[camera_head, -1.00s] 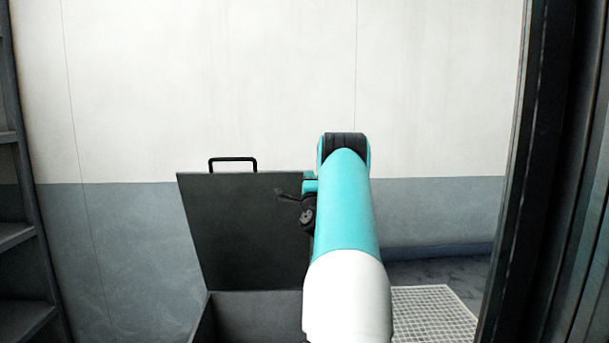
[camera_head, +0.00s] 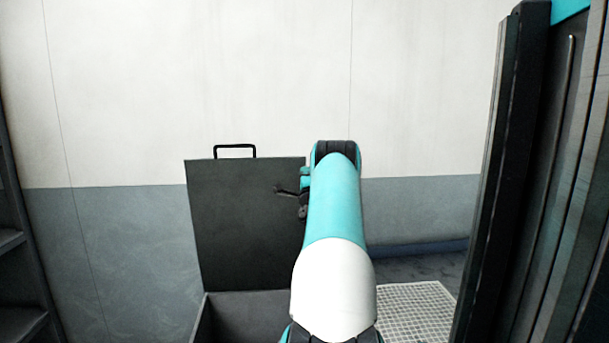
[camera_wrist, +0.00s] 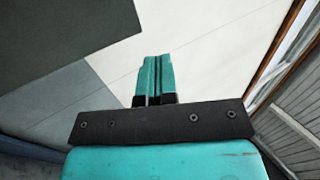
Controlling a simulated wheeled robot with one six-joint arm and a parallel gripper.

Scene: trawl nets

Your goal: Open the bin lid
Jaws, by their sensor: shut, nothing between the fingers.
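The dark grey bin (camera_head: 245,312) stands low in the head view, its lower part cut off by the frame. Its lid (camera_head: 240,225) is raised and stands nearly upright at the back, with a black loop handle (camera_head: 235,148) on its top edge. My gripper (camera_head: 280,190) is in front of the lid's right part, small and dark in the head view. In the wrist view my gripper (camera_wrist: 155,65) shows its two teal fingers shut together with nothing between them. A dark panel, likely the lid (camera_wrist: 60,40), fills that view's upper left. My arm hides the bin's right side.
A white and grey wall (camera_head: 120,120) stands behind the bin. Dark shelving (camera_head: 20,270) is at the left edge. A light floor grating (camera_head: 415,312) lies right of my arm. A tall dark post (camera_head: 510,150) closes off the right.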

